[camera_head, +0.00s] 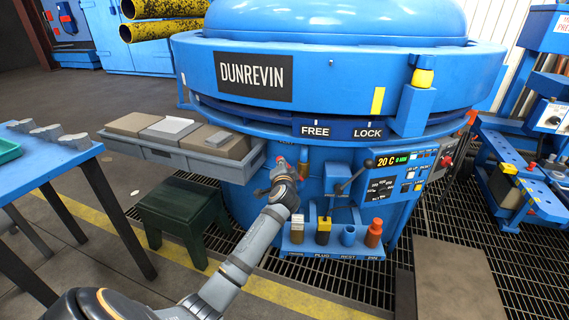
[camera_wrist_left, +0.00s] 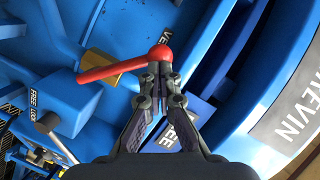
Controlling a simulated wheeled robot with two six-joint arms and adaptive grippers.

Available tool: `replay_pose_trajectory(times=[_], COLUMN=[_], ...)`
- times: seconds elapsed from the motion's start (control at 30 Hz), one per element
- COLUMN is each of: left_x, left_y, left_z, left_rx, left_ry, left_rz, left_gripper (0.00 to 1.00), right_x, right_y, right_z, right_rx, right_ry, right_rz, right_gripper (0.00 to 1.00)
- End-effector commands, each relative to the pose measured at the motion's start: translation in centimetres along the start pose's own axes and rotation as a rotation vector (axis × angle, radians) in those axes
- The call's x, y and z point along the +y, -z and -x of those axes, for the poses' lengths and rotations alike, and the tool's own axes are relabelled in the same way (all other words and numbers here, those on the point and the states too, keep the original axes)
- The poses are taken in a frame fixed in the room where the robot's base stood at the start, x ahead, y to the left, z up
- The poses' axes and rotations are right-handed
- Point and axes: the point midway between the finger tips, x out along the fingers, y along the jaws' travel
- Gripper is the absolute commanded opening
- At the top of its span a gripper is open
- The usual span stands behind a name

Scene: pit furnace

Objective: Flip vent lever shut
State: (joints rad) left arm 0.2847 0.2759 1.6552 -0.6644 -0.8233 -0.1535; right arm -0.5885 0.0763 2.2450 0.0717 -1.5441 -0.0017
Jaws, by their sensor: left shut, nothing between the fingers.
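The vent lever (camera_wrist_left: 112,70) is a red bar with a round red ball at one end, at the top middle of the left wrist view. The bar runs left and slightly down from the ball, in front of the blue furnace body. My left gripper (camera_wrist_left: 158,72) is shut and empty, its fingertips right at the ball; I cannot tell whether they touch it. In the head view my left gripper (camera_head: 280,175) is at the furnace front, with small red parts around it. It hides most of the lever there. A label beginning "VE" is partly visible beside the ball. My right gripper is out of view.
A black-knobbed lever (camera_head: 353,175) and a control panel (camera_head: 398,175) are right of my gripper. A small shelf (camera_head: 330,250) with several plugs is below. A grey tray (camera_head: 190,150) juts out at left, above a green stool (camera_head: 185,210). A blue table (camera_head: 50,160) stands far left.

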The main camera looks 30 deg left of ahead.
Motion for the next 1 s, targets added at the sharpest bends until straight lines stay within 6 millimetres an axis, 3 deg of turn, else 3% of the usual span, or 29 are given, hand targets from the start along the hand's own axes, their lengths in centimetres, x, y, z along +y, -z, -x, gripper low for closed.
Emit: replay_pose_trajectory(times=[0.2, 0.4, 0.7, 1.0], left_x=[0.2, 0.9, 2.1, 2.7], left_y=[-1.9, -3.5, -5.1, -5.8], left_z=[-0.7, -1.2, -1.7, -1.9], left_rx=[-0.002, -0.003, -0.002, -0.001], left_ry=[-0.061, -0.114, -0.171, -0.169], left_rz=[0.189, 0.361, 0.545, 0.54], left_gripper=[0.0, 0.0, 0.0, 0.0], right_x=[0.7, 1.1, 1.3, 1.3], right_y=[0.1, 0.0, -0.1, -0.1], right_z=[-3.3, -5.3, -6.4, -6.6], right_rx=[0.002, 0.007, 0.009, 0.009], right_ry=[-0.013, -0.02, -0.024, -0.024], right_rz=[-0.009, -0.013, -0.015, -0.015], right_gripper=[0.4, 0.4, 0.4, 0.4])
